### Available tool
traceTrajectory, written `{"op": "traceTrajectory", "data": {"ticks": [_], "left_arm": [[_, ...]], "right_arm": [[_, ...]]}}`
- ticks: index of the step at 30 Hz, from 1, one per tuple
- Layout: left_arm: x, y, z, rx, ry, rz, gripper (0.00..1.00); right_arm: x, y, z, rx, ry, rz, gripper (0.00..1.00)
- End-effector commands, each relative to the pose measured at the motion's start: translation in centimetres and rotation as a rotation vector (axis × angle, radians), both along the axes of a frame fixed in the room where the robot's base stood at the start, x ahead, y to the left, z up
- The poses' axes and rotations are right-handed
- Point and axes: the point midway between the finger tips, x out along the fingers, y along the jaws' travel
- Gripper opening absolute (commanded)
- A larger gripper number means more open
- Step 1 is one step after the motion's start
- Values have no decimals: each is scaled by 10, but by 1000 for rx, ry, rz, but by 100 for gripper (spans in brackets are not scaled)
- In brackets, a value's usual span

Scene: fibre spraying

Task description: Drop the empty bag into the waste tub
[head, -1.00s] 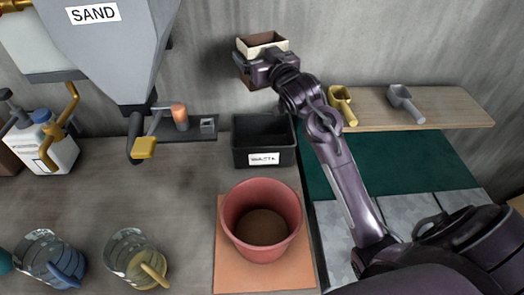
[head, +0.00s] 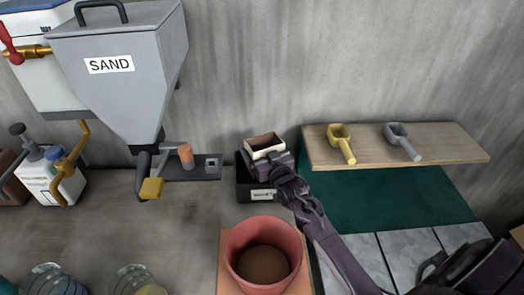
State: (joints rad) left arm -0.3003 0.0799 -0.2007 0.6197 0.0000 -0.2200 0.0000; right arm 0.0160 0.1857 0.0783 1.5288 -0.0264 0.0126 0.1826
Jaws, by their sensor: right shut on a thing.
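The empty bag (head: 265,146) is a small open-topped box shape with a pale rim and brown inside. My right gripper (head: 268,160) is shut on it and holds it upright above the black waste tub (head: 254,193). The bag and gripper hide much of the tub's opening and its right side. The tub's white label (head: 263,195) is partly covered by my arm. I cannot tell whether the bag touches the tub. My left gripper is not in view.
A red bucket (head: 236,262) with brown contents stands in front of the tub. A grey sand hopper (head: 118,70) is at the left. A wooden shelf (head: 440,145) at the right holds a yellow scoop (head: 341,140) and a grey scoop (head: 399,137).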

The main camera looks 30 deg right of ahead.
Motion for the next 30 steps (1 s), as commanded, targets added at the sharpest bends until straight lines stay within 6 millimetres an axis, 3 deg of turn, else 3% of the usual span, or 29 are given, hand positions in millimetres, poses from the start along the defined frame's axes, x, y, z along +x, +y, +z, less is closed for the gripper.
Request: {"op": "traceTrajectory", "data": {"ticks": [4,26,27,30], "left_arm": [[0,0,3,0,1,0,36],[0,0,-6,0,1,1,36],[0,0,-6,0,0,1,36],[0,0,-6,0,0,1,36]], "right_arm": [[0,0,-11,0,-2,0,44],[0,0,-23,1,-2,0,44],[0,0,-24,1,-1,0,93],[0,0,-24,1,0,0,100]]}}
